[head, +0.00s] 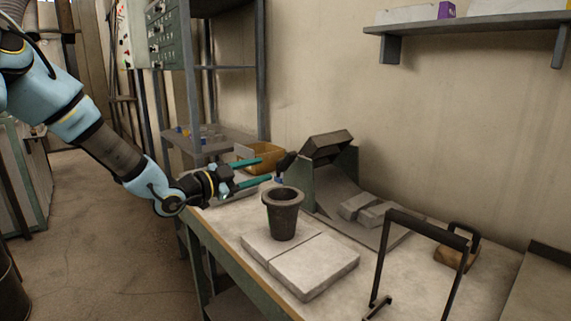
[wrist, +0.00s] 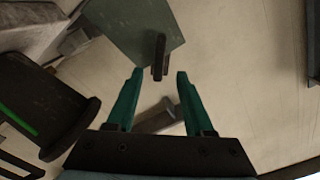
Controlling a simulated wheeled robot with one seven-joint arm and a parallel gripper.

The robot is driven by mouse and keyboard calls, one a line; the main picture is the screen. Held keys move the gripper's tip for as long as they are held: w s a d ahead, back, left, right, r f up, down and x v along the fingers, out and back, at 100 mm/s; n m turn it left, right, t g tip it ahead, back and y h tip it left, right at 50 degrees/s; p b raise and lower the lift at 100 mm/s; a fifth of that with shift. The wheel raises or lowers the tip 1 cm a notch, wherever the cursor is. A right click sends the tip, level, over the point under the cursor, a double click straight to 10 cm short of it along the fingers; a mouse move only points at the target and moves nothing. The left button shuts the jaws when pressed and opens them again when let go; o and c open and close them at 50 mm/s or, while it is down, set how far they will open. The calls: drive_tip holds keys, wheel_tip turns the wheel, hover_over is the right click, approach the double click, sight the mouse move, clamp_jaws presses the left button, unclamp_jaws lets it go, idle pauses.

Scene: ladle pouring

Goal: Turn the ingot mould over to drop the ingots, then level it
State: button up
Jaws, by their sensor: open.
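The dark ingot mould (head: 327,143) sits at the top of a grey-green stand (head: 341,170), tilted in the head view. Its black handle (head: 286,160) sticks out to the left, and also shows in the wrist view (wrist: 160,50). Two grey ingots (head: 357,204) (head: 386,213) lie on the tray below the mould. My gripper (head: 266,169) is open and empty, its teal fingers pointing towards the handle, with a gap left before it. In the wrist view the handle is just beyond the fingertips (wrist: 160,72). The mould's inside is hidden.
A dark crucible (head: 283,215) stands on pale slabs (head: 315,264) in front of the stand, and shows left in the wrist view (wrist: 55,110). A black frame (head: 427,226) and a wooden block with handle (head: 456,256) are to the right. An orange bin (head: 265,152) is behind my gripper.

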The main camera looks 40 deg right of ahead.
sight(282, 164)
drive_tip(key=d, duration=0.3)
drive_tip(key=d+p, duration=0.1)
drive_tip(key=d, duration=0.2)
drive_tip(key=d+p, duration=0.1)
drive_tip(key=d, duration=0.2)
drive_tip(key=shift+s+d, duration=0.3)
drive_tip(key=shift+d, duration=0.05)
clamp_jaws()
idle(0.9)
